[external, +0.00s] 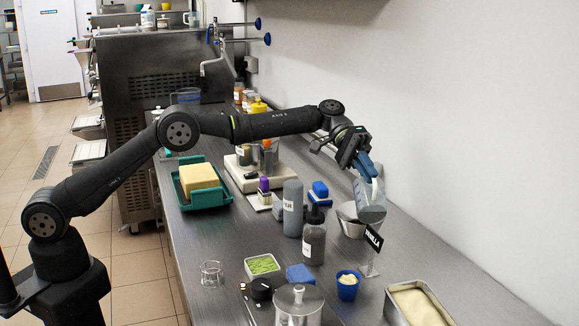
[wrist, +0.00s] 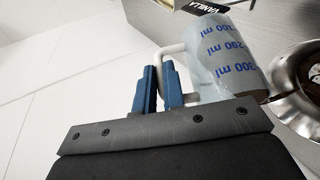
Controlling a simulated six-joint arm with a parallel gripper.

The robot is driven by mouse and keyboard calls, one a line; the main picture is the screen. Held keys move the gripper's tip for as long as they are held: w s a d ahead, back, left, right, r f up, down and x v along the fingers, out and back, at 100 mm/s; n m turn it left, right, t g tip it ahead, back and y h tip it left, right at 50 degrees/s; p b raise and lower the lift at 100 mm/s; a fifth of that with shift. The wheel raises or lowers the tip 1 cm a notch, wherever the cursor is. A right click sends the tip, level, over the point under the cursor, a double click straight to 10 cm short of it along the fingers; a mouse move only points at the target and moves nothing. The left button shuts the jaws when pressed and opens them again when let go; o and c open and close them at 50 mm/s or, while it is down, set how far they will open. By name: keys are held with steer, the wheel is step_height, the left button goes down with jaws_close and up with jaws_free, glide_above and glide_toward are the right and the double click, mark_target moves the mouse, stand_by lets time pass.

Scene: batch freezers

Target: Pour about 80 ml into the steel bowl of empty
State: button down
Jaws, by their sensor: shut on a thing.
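My gripper (external: 364,163) is shut on the handle of a clear measuring jug (external: 371,203). In the wrist view the blue fingers (wrist: 159,90) close around the pale handle, and the jug (wrist: 222,60) shows blue ml marks. The jug is off the counter and looks tilted, at the steel bowl (external: 346,218). The bowl also shows at the right edge of the wrist view (wrist: 288,101), beside the jug's end. The jug hides part of the bowl in the external view. I cannot tell how much liquid is in the jug or in the bowl.
A black VANILLA card (external: 374,238) on a clear stand is close in front of the bowl. A dark pump bottle (external: 313,242), a grey bottle (external: 292,208), a blue cup (external: 347,287) and a steel tub (external: 416,303) stand nearby. The wall is close on the right.

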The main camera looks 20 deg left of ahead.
mark_target(368, 199)
steer(key=shift+w+a+f+g, duration=0.3)
steer(key=shift+w+f+g, duration=0.1)
steer(key=shift+w, duration=0.25)
stand_by(0.5)
steer(key=shift+w+a+f+h+p, duration=0.1)
steer(key=shift+w+f+h+p, duration=0.05)
steer(key=shift+w+h+p, duration=0.15)
steer(key=shift+w+a+f+n, duration=0.15)
steer(key=shift+w+f+n, duration=0.1)
steer(key=shift+w+n, duration=0.1)
steer(key=s+r, duration=0.1)
steer(key=s+d+r, duration=0.1)
steer(key=s, duration=0.1)
steer(key=shift+d+t+p, duration=0.1)
steer(key=shift+t+p, duration=0.2)
steer(key=shift+t, duration=0.1)
steer(key=shift+s+m+t+y, duration=0.3)
steer(key=shift+m+t+y, duration=0.15)
steer(key=shift+y, duration=0.15)
steer(key=shift+w+d, duration=0.1)
steer(key=shift+d, duration=0.05)
steer(key=shift+s+d+r+m+t+y, duration=0.15)
steer(key=shift+s+t+y, duration=0.1)
steer(key=shift+s+t, duration=0.15)
steer(key=shift+s+d+f+m+t+y, duration=0.1)
steer(key=shift+s+m+t+y, duration=0.05)
steer(key=shift+s+t+y, duration=0.15)
steer(key=shift+s+d+t+y, duration=0.2)
steer(key=shift+s+t+y, duration=0.15)
steer(key=shift+s+t, duration=0.25)
